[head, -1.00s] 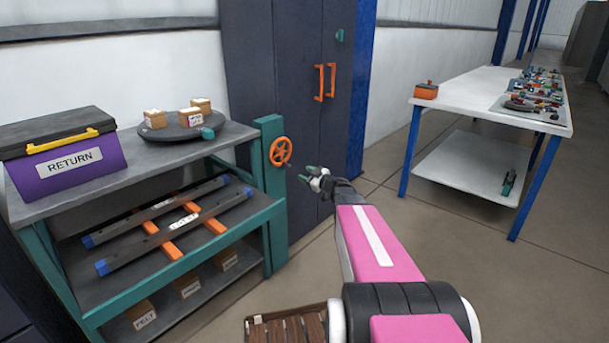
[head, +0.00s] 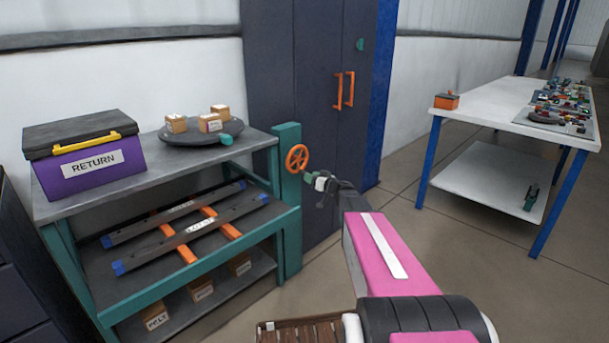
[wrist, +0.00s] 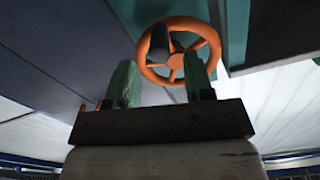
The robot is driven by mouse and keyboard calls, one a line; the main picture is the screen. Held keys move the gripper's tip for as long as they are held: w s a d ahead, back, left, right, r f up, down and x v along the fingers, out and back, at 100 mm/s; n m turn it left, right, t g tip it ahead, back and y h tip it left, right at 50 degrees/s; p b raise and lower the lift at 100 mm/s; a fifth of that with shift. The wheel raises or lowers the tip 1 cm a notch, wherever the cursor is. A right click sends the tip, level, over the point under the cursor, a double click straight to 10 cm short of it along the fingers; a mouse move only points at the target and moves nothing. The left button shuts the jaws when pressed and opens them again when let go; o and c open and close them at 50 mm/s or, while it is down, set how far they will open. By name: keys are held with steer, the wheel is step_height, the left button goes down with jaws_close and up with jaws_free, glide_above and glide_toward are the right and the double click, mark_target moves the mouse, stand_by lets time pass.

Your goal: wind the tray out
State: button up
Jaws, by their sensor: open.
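An orange handwheel (head: 297,158) is mounted on a teal post at the right end of the shelf unit. It also shows in the wrist view (wrist: 203,78), with a dark knob (wrist: 159,43) on its rim. My gripper (head: 311,177) is just in front of the wheel's lower right side. In the wrist view its two green fingers (wrist: 160,82) are apart, with nothing between them, and the wheel's lower rim lies beyond. I cannot tell whether they touch it. A dark tray-like frame of two bars with orange crosspieces (head: 185,226) lies on the middle shelf.
A purple RETURN box (head: 88,170) and a round turntable (head: 200,132) with small cartons stand on the top shelf (head: 150,177). A dark cabinet (head: 313,90) with orange handles is behind. A white table (head: 490,110) stands right, with clear floor before it.

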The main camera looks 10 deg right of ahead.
mark_target(301, 161)
steer(key=shift+x, duration=2.6)
steer(key=shift+d, duration=0.1)
jaws_close()
